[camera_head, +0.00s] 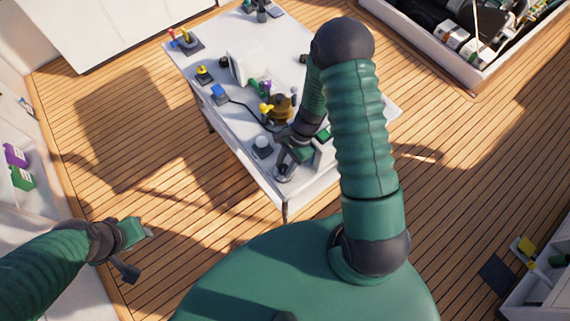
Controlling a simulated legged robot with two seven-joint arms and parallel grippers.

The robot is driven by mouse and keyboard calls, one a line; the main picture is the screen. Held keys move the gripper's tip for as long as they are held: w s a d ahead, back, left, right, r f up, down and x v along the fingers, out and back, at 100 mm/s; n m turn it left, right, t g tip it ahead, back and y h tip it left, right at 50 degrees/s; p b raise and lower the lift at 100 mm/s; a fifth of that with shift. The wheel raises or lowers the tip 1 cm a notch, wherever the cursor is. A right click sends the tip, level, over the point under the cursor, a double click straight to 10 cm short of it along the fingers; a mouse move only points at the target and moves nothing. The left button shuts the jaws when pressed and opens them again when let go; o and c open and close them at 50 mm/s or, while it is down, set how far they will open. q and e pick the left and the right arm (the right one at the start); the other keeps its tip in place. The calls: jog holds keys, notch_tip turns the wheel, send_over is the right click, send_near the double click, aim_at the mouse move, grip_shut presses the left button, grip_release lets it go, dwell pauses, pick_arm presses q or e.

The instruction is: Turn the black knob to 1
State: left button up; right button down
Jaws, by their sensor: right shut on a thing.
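A white table (240,145) stands ahead of me with several controls on it. My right gripper (284,168) reaches down to the table's near corner. It is shut on a small dark knob-like control (284,175), which it mostly covers. I take this to be the black knob; its markings and pointer cannot be read. My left gripper (146,236) hangs over the wooden floor at the lower left, away from the table.
Beside the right gripper is a control with a white top (262,142). A yellow valve (266,109), a brown round part (282,108) and a blue-topped control (219,93) stand farther back. An open hatch (475,85) is at the upper right. The floor left of the table is clear.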

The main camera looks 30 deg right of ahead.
jog(key=c, duration=1)
grip_release()
jog(key=shift+w, duration=0.15)
jog(key=shift+c, duration=0.2)
jog(key=v, duration=1.6)
jog(key=shift+r, duration=0.4)
jog(key=shift+d, duration=0.1)
